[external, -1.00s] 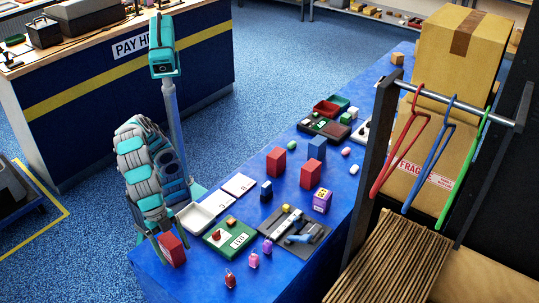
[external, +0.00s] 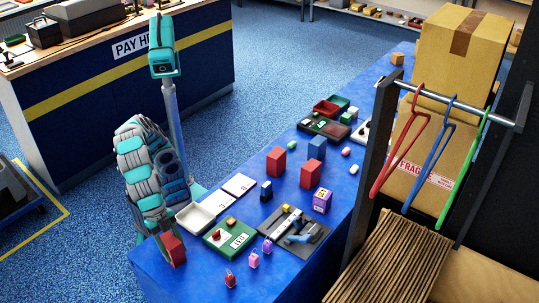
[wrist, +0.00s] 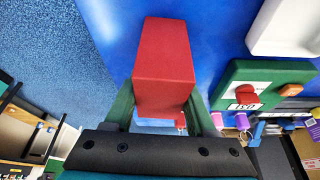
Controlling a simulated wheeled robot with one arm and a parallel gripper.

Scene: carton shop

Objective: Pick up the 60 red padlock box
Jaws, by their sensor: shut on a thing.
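A plain red box (external: 174,248) is at the near left corner of the blue table. My gripper (external: 170,240) is shut on it from above. In the wrist view the red box (wrist: 163,60) sits between the two green fingers of my gripper (wrist: 163,112), one on each side. I see no number or padlock picture on its visible faces. I cannot tell whether its underside touches the table. Two similar red boxes (external: 276,160) and (external: 310,174) stand farther along the table.
Beside the held box are a white tray (external: 196,218), a green board (external: 230,240) with a red piece, and small padlock-like items (external: 230,279). A dark tool tray (external: 300,235) and a blue box (external: 317,147) lie farther right. A hanger rack (external: 365,170) stands right.

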